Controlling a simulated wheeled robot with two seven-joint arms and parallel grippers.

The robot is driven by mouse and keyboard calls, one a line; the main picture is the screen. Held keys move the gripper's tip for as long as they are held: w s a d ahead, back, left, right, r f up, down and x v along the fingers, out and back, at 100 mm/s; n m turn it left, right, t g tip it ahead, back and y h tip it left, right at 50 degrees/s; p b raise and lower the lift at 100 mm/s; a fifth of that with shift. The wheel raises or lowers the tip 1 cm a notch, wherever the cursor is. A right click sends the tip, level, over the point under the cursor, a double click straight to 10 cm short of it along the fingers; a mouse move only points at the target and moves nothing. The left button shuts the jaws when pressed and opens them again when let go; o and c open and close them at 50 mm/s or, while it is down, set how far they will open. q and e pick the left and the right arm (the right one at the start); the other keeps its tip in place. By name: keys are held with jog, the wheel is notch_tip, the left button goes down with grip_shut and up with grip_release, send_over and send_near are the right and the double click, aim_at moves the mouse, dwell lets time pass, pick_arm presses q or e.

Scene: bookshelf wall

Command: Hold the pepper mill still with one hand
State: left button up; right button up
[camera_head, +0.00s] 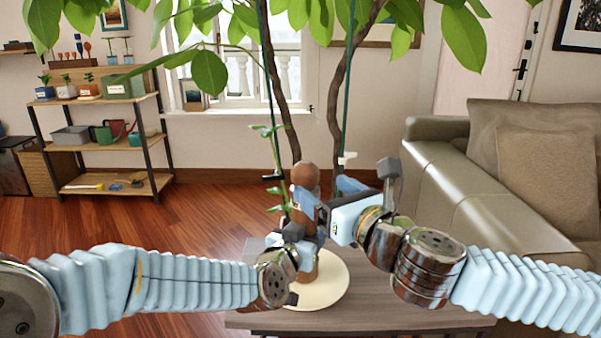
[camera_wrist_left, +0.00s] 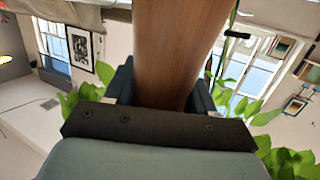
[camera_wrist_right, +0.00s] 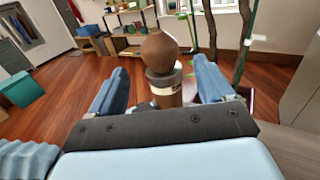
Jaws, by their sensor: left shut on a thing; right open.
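The brown wooden pepper mill (camera_head: 305,176) stands upright on a round cream board (camera_head: 325,287) on the low table. Its round knob top shows clearly in the right wrist view (camera_wrist_right: 159,52), above a dark collar and a pale band. My left gripper (camera_head: 292,235) is shut on the mill's lower body, which fills the middle of the left wrist view (camera_wrist_left: 180,50). My right gripper (camera_head: 325,200) is open at the height of the mill's top. In the right wrist view its fingers (camera_wrist_right: 160,88) stand apart on either side of the mill's head. The mill's base is partly hidden by my left arm.
The grey-brown table (camera_head: 400,312) has bare room at the right. A leafy plant (camera_head: 335,95) with thin stems and green stakes rises just behind the mill. A sofa (camera_head: 480,190) stands at the right, and a shelf rack (camera_head: 110,145) at the back left.

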aim_at(300, 173)
jog(key=x, duration=0.9)
jog(key=shift+w, duration=0.1)
jog(key=c, duration=1)
jog(key=shift+h, duration=0.3)
